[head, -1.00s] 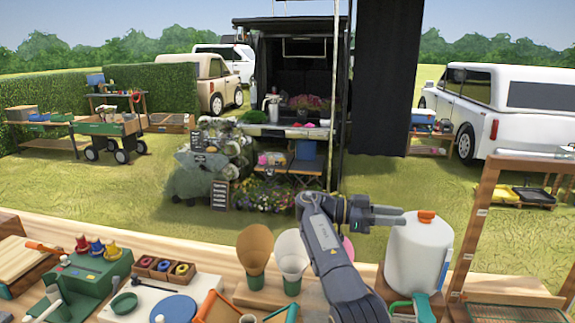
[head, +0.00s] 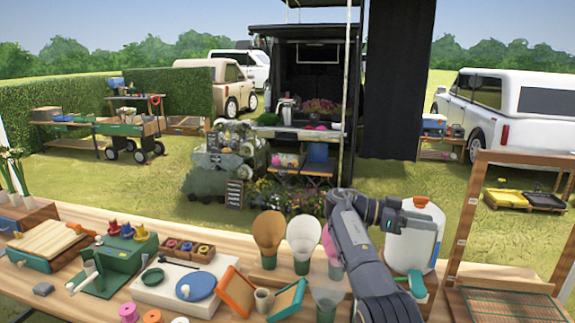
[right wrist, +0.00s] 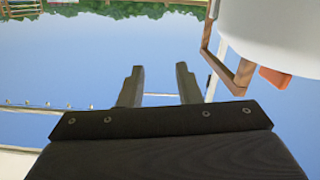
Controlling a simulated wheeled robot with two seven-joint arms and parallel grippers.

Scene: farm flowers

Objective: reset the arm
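My right arm rises from the lower right of the head view. Its gripper (head: 408,215) is raised in front of the white jug (head: 415,245), with the fingers toward the right. In the right wrist view the two dark fingers (right wrist: 158,82) are apart with nothing between them. The jug's white body (right wrist: 275,35) and orange cap (right wrist: 275,78) show at the right of that upside-down view, beside the fingers. I cannot tell whether they touch. My left gripper is not in view.
The wooden table holds a green device (head: 110,262), a white board with a blue plate (head: 199,286), paper cones (head: 268,235) and an orange frame (head: 235,291). A wooden frame with a wire rack (head: 505,305) stands at right. Open grass lies beyond.

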